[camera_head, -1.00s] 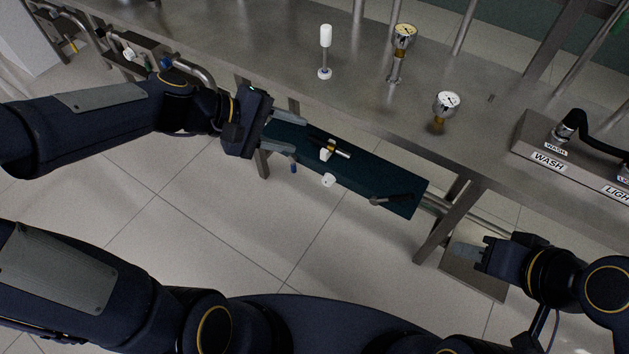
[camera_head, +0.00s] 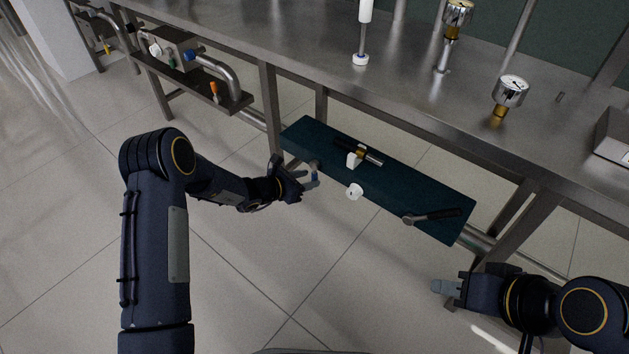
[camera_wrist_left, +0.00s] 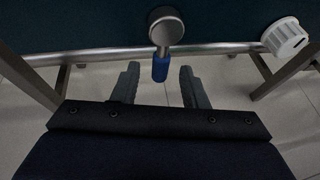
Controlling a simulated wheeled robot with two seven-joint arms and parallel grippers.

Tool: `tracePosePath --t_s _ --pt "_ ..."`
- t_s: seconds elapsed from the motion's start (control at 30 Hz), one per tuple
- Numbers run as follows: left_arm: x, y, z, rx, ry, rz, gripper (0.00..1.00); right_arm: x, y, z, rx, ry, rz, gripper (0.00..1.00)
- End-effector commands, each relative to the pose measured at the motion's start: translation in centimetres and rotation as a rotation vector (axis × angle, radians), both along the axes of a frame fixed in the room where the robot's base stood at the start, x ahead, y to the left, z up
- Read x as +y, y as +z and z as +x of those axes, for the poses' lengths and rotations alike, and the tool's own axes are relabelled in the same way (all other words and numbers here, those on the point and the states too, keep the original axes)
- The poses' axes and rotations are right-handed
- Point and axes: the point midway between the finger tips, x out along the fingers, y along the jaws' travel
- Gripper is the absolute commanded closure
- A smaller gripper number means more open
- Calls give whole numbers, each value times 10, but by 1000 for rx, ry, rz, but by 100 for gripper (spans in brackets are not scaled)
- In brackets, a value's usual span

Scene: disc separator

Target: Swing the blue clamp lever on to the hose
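A short lever with a round grey head and a blue handle (camera_wrist_left: 160,68) hangs in front of the dark teal panel (camera_wrist_left: 90,25) in the left wrist view. In the head view the blue handle (camera_head: 315,175) shows small near the panel's left part. My left gripper (camera_head: 308,176) is open in front of the panel. In the left wrist view its fingers (camera_wrist_left: 160,85) stand on either side of the blue handle, with a gap on each side. I cannot single out the hose for certain. My right gripper (camera_head: 446,287) is at the lower right, below the panel; its finger gap is unclear.
A white round knob (camera_head: 355,191) and a black-handled lever (camera_head: 432,216) are on the teal panel (camera_head: 300,128). The steel bench (camera_head: 410,95) is above it, with gauges. A shelf (camera_head: 190,83) with a bent pipe is at the left. Legs (camera_head: 270,105) support the bench.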

Motion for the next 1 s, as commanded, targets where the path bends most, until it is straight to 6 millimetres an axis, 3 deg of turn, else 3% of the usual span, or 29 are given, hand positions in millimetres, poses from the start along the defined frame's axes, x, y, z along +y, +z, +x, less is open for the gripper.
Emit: tracePosePath --t_s 0.2,0.57,0.87,1.0 --pt "-20 -13 18 -2 -2 2 60 0 -9 0 0 0 0 64" --pt "-25 -14 23 0 -2 2 60 0 -10 0 0 0 0 64" --pt "-25 -14 22 0 -2 2 97 0 -10 0 0 0 0 64" --pt "-25 -14 22 0 -2 2 100 0 -10 0 0 0 0 64"
